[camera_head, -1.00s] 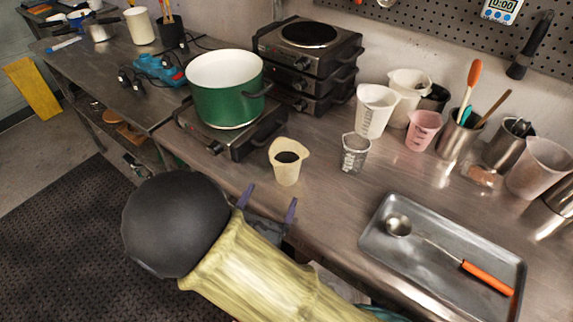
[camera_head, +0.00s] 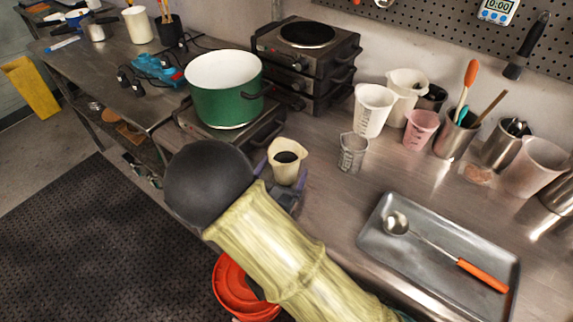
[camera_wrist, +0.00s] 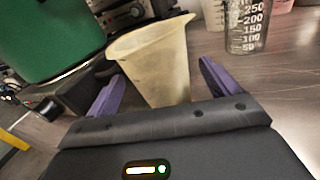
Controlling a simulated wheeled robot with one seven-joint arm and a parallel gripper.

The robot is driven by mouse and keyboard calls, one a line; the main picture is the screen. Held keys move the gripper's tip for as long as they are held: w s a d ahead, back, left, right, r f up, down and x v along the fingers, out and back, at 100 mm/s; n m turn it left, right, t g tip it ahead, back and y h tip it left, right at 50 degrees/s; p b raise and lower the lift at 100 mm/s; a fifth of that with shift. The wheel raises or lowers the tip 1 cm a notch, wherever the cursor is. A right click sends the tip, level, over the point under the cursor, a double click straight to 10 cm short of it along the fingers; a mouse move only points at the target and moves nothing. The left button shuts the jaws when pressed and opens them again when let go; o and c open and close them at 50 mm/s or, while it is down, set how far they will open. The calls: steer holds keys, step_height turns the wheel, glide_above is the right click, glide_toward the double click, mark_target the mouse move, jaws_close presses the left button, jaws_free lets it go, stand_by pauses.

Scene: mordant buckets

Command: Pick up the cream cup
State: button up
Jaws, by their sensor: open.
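The cream cup (camera_head: 287,164) stands upright on the steel table, in front of the green pot, with something dark inside in the head view. It also shows in the wrist view (camera_wrist: 152,62), where its pale wall and flared rim lie between my two purple fingers. My gripper (camera_wrist: 160,85) is open, with one finger on each side of the cup and a gap visible at the right finger. Whether the left finger touches the cup I cannot tell. In the head view my gripper (camera_head: 282,172) is around the cup's lower part, partly hidden by my arm.
The green pot (camera_head: 228,103) sits on a hot plate close behind and left. A clear measuring beaker (camera_head: 352,154) stands to the right, with white measuring cups (camera_head: 372,110) behind it. A metal tray (camera_head: 440,270) with a ladle lies at the front right. An orange bucket (camera_head: 240,290) is below the table edge.

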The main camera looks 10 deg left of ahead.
mark_target(289, 155)
steer(key=w, duration=0.4)
steer(key=shift+w+f+p, duration=0.15)
steer(key=shift+w+p, duration=0.05)
steer(key=shift+p, duration=0.1)
steer(key=shift+s, duration=0.15)
steer(key=shift+d, duration=0.1)
steer(key=c, duration=1.2)
steer(key=shift+r, duration=0.3)
steer(key=shift+r, duration=4.7)
